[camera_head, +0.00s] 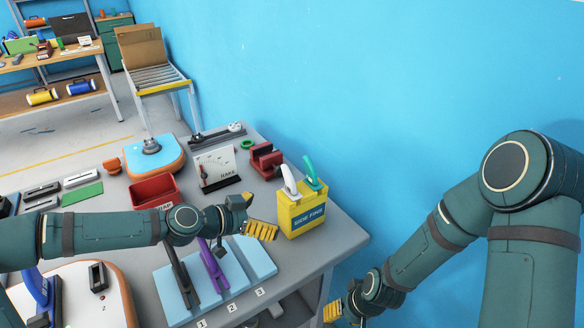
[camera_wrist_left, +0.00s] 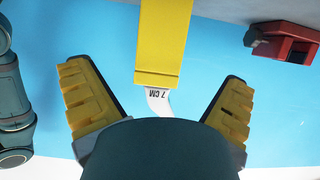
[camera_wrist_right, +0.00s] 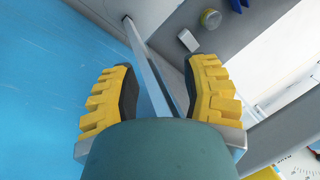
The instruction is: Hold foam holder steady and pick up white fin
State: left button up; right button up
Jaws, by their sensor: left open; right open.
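The yellow foam holder (camera_head: 301,221), labelled SIDE FINS, stands upright at the table's right corner. The white fin (camera_head: 289,179) and a teal fin (camera_head: 310,170) stick up from its top. My left gripper (camera_head: 254,214) is open just left of the holder and appears apart from it. In the left wrist view the holder (camera_wrist_left: 162,45) and the white fin (camera_wrist_left: 158,102), marked 7 CM, lie between the spread fingers' lines, with no visible contact. My right gripper (camera_head: 335,312) is open and empty, low beside the table's right edge; its fingers also show in the right wrist view (camera_wrist_right: 163,72).
A blue foam block (camera_head: 256,258) with a purple and a dark tool lies in front of the left arm. A red bin (camera_head: 154,190), a small white board (camera_head: 215,167) and a red clamp-like block (camera_head: 266,160) stand behind. The blue wall is close on the right.

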aim_at(283, 212)
jog(key=w+a+r+n, duration=0.1)
jog(key=w+r, duration=0.3)
jog(key=r, duration=0.1)
jog(key=w+a+r+n, duration=0.1)
jog(key=w+r+n, duration=0.1)
jog(key=w+r, duration=0.2)
jog(key=w+a+r+n, duration=0.1)
jog(key=w+r, duration=0.3)
jog(key=r, duration=0.3)
jog(key=shift+w+a+n+t, duration=0.2)
jog(key=shift+a+n+t, duration=0.2)
pick_arm(q)
jog(key=shift+w+d, duration=0.1)
jog(key=shift+d, duration=0.05)
jog(key=shift+x, duration=3.6)
pick_arm(e)
jog(key=w+a+r+n+t, duration=0.1)
jog(key=w+a+r, duration=0.1)
jog(key=r, duration=0.8)
jog(key=w+a+r+t, duration=0.1)
jog(key=a+r, duration=0.4)
jog(key=r, duration=0.5)
jog(key=shift+w+r+n+t, duration=0.15)
jog(key=shift+w+n+t, duration=0.15)
jog(key=shift+w+n, duration=0.15)
